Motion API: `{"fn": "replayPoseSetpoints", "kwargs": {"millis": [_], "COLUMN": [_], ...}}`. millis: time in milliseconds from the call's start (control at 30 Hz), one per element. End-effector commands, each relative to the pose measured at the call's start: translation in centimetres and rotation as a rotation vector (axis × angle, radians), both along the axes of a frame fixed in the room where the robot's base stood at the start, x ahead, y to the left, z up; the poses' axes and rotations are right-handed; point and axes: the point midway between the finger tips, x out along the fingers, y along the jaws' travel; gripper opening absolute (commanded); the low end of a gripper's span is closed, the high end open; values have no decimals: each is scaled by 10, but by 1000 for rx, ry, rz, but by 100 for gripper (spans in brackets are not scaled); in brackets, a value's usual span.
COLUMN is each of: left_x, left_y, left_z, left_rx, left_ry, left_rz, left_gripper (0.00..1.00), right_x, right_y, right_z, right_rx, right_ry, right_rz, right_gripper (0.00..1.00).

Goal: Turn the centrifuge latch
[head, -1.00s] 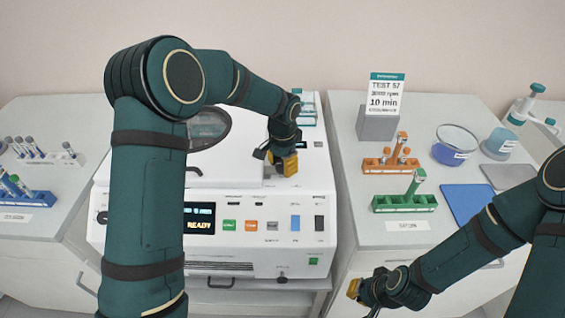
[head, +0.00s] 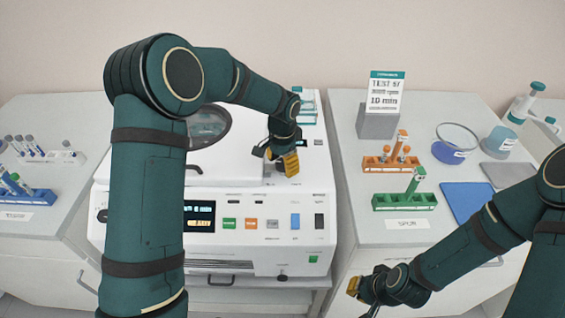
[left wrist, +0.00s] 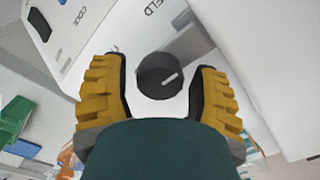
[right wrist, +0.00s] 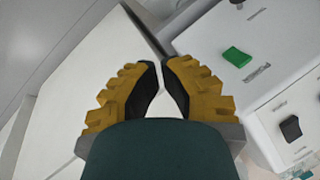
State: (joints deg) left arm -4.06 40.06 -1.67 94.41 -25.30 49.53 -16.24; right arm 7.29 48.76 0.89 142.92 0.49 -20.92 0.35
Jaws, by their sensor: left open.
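The centrifuge (head: 262,262) is the white machine in the middle of the head view, with its round lid window (head: 211,126) partly behind my left arm. In the left wrist view the latch, a dark round knob (left wrist: 158,76) with a white mark, lies between the two yellow fingers. My left gripper (left wrist: 163,90) is open around the knob; I cannot tell whether the fingers touch it. In the head view the left gripper (head: 284,160) is over the machine's right top and hides the knob. My right gripper (right wrist: 162,75) is empty, fingertips close together, in front of the right-hand bench.
On the right bench stand an orange rack (head: 390,163), a green rack (head: 404,202), a sign (head: 387,95), a glass bowl (head: 455,144) and a blue mat (head: 468,201). A blue rack (head: 30,196) with tubes is on the left bench.

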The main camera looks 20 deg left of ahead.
Motion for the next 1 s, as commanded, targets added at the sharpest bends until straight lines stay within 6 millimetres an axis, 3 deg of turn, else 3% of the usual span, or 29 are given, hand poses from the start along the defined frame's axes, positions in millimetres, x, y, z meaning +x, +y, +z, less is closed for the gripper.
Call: {"fn": "replayPoseSetpoints", "kwargs": {"millis": [167,600,800,1000], "left_x": [1,1,0,0], "left_y": [0,-1,-1,-1], "left_z": [19,101,117,119], "left_rx": [0,-1,-1,-1], "left_ry": [-5,-2,-1,1], "left_rz": [0,-1,-1,-1], "left_gripper": [61,61,61,61], "right_x": [0,0,0,0], "right_y": [0,0,0,0], "right_z": [0,0,0,0], "right_rx": [0,0,0,0], "right_ry": [0,0,0,0], "right_rz": [0,0,0,0], "right_gripper": [0,0,0,0]}}
